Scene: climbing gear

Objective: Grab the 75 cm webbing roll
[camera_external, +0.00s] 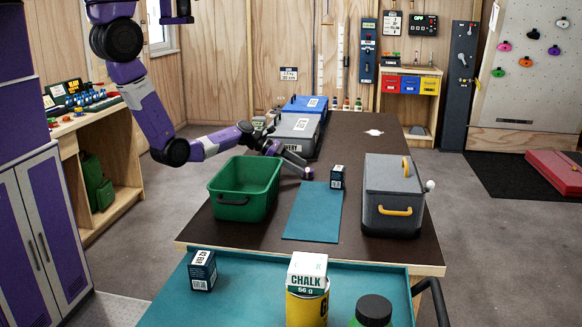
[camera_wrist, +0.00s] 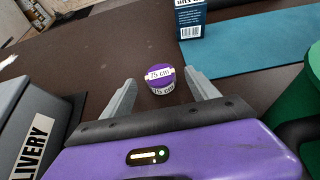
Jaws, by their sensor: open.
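The webbing roll (camera_wrist: 161,86) is a small purple cylinder with white labels reading 75 cm. In the wrist view it stands on the dark tabletop between the tips of my gripper (camera_wrist: 160,77), with a gap to each finger. In the external view the roll (camera_external: 308,173) shows as a small purple shape at the end of my gripper (camera_external: 296,160), which reaches low over the table between the green bin and the grey delivery box. My gripper is open and holds nothing.
The delivery box (camera_external: 293,150) is close behind my gripper. The table's (camera_external: 362,135) back right is mostly clear.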

